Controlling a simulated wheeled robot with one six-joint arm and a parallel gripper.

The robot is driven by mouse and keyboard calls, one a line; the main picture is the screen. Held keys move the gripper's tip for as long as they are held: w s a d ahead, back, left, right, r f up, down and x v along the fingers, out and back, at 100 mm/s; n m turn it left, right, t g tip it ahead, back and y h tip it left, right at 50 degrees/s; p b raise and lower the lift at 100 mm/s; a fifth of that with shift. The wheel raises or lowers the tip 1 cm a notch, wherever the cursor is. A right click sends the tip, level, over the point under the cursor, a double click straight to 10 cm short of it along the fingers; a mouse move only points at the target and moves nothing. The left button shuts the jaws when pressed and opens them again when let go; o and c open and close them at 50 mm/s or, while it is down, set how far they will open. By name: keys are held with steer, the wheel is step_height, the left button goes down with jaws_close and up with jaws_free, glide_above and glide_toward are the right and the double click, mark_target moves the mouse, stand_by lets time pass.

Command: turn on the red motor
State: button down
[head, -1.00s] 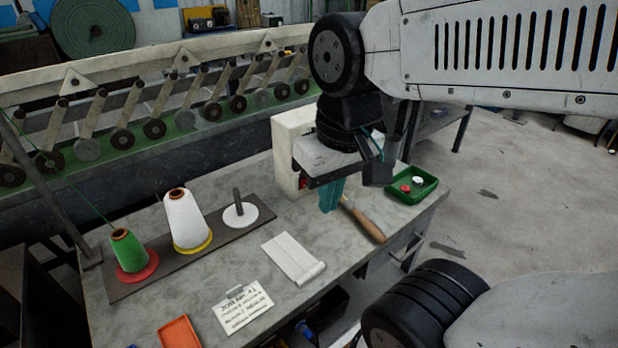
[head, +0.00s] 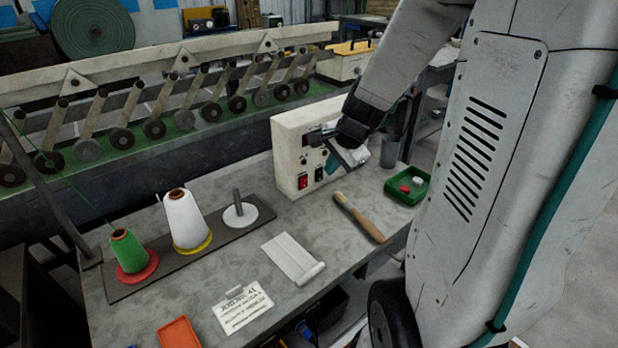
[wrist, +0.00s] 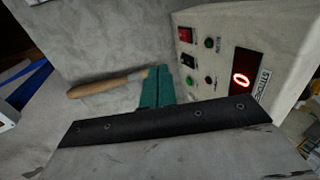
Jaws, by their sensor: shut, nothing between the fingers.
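The cream control box (head: 287,150) stands at the back right of the bench. Its front has a red rocker switch (head: 303,181) and a black switch (head: 319,174) beside it. Small lettering by the switches is too blurred to read. My gripper (wrist: 158,78) has teal fingers, shut and empty, in front of the box. I cannot tell whether they touch it.
A wooden-handled tool (head: 362,218) lies in front of the box. A green tray (head: 408,186) with a red and a white piece is to the right. Thread cones (head: 183,220) stand on the left, with a white folded piece (head: 292,258) nearer the front.

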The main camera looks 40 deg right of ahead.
mark_target(305, 179)
steer(key=shift+f, duration=0.1)
steer(key=x, duration=0.9)
steer(key=shift+w+f, duration=0.1)
steer(key=shift+f, duration=0.15)
steer(key=w, duration=0.3)
steer(key=shift+a, duration=0.1)
steer(key=shift+w+r, duration=0.15)
steer(key=shift+w, duration=0.45)
steer(key=shift+w, duration=0.1)
steer(key=shift+w+r, duration=0.1)
steer(key=shift+w, duration=0.2)
steer(key=shift+r, duration=0.85)
